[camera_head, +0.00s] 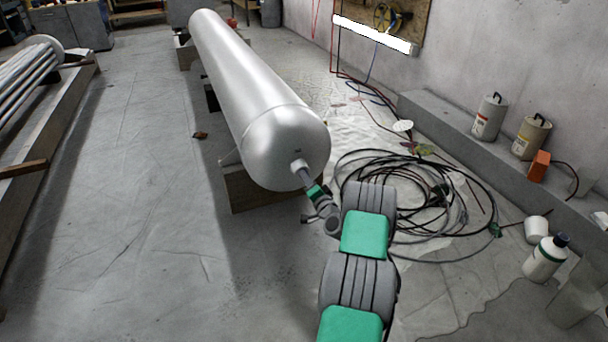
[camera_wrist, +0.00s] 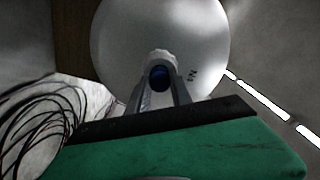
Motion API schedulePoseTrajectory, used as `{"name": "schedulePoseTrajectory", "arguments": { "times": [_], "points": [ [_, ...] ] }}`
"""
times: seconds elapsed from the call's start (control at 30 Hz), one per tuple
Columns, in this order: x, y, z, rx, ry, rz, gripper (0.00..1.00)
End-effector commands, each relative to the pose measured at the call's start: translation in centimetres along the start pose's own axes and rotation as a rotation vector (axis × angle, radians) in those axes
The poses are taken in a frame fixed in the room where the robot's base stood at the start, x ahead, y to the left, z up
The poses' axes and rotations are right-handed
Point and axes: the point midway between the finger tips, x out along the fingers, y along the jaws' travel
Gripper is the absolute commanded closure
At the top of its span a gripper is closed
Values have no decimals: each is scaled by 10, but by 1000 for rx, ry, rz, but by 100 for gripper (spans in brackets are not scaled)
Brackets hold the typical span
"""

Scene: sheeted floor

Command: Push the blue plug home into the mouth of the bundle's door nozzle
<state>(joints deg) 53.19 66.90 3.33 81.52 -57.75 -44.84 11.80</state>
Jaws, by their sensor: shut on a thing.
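The bundle (camera_head: 255,85) is a long silver cylinder with a domed near end; that end fills the upper middle of the wrist view (camera_wrist: 120,45). Its door nozzle (camera_head: 298,164) is a short pale stub low on the dome, and it also shows in the wrist view (camera_wrist: 158,55). The blue plug (camera_wrist: 160,77) sits between my fingertips, in line with the nozzle. My gripper (camera_head: 304,177) is shut on the plug, right in front of the nozzle. The plug is hidden in the head view. I cannot tell how deep it sits in the mouth.
Timber blocks (camera_head: 250,192) bear the bundle. Coiled black cables (camera_head: 430,205) lie right of my arm. A ledge (camera_head: 450,118) with cans (camera_head: 489,117) runs along the right wall. A white bottle (camera_head: 544,259) stands at lower right.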

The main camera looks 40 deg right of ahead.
Motion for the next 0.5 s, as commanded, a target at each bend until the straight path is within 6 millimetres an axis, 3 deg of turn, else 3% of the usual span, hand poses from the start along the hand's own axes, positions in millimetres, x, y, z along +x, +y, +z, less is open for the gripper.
{"name": "schedulePoseTrajectory", "arguments": {
  "times": [0.5],
  "points": [
    [-25, 1, 0, 1, 0, 2, 100]
  ]
}}
